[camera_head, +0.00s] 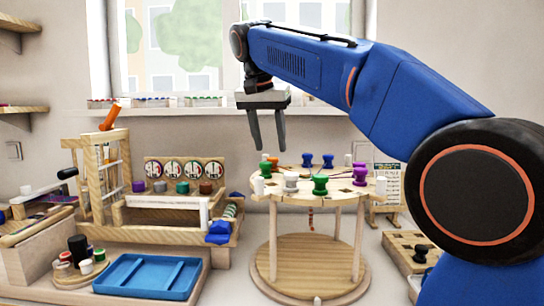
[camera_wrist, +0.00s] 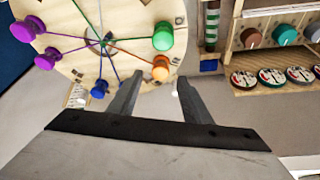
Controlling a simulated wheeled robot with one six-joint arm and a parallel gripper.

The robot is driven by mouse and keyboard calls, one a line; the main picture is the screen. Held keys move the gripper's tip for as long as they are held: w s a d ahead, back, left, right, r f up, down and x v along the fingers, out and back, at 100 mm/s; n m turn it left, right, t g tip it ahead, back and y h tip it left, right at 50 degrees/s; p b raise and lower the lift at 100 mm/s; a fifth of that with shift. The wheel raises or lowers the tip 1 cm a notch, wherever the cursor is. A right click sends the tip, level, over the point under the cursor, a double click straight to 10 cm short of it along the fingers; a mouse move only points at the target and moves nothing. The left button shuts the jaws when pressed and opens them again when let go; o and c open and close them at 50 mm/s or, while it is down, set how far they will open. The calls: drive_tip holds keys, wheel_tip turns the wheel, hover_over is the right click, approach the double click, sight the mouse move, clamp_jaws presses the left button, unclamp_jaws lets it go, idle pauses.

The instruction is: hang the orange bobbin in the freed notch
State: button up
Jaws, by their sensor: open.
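The orange bobbin (camera_wrist: 161,68) is at the edge of the round wooden disc (camera_wrist: 75,15) in the wrist view, beside a green bobbin (camera_wrist: 163,36). An orange thread runs from it towards the disc's centre. In the head view the orange bobbin (camera_head: 273,160) shows at the disc's far left edge. My gripper (camera_head: 267,146) is open and points down just above that edge. In the wrist view its fingertips (camera_wrist: 160,76) appear on either side of the orange bobbin, with nothing held. I cannot tell which notch is the freed one.
White, green (camera_head: 320,184), purple (camera_head: 358,172) and blue (camera_head: 307,159) bobbins stand around the disc. A wooden rack (camera_head: 176,225) with several spools and a blue tray (camera_head: 148,276) are at the left. A board with a dark bobbin (camera_head: 420,253) is at the right.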

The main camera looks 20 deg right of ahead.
drive_tip(key=v, duration=0.6)
idle(0.4)
drive_tip(key=shift+s, duration=0.1)
